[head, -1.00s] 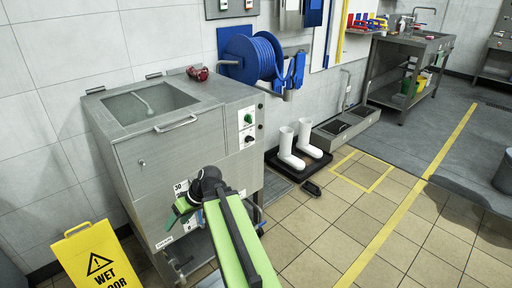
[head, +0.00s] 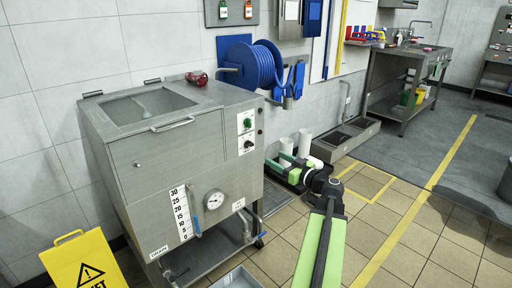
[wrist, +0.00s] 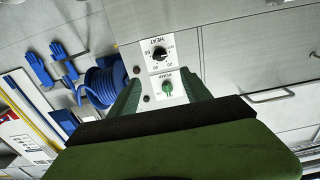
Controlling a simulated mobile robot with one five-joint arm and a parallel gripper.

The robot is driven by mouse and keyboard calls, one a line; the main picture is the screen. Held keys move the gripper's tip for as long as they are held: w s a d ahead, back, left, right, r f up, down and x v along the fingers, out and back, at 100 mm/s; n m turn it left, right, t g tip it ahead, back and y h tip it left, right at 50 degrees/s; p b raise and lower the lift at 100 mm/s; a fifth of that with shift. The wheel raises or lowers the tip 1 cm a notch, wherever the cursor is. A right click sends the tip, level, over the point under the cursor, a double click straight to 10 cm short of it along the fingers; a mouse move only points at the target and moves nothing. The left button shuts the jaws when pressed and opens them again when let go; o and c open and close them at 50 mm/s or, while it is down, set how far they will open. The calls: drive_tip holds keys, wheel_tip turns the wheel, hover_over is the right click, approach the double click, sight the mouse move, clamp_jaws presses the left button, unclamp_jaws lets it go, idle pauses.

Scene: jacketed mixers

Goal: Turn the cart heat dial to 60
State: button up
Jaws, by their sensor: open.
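The jacketed mixer cart (head: 135,160) stands at the left in the head view, with a white control panel on its right side. The black heat dial (head: 248,144) is below the green pump knob (head: 248,123). In the wrist view the heat dial (wrist: 157,53) has numbers around it, and the pump knob (wrist: 168,88) shows nearer the fingers. The dial's exact setting is too small to tell. My gripper (head: 274,164) is open and empty, right of and below the panel, pointing toward the cart. In the wrist view its fingers (wrist: 160,80) frame the pump knob, apart from the panel.
A yellow wet-floor sign (head: 85,265) stands at the front left. A blue hose reel (head: 255,62) hangs on the wall behind the cart. White boots (head: 304,143) stand beyond my gripper. A grey tray (head: 238,278) is low in front. The tiled floor to the right is free.

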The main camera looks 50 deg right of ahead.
sight(251, 145)
drive_tip(key=w, duration=0.9)
drive_tip(key=w+d, duration=0.1)
drive_tip(key=w, duration=0.3)
drive_tip(key=shift+w, duration=0.35)
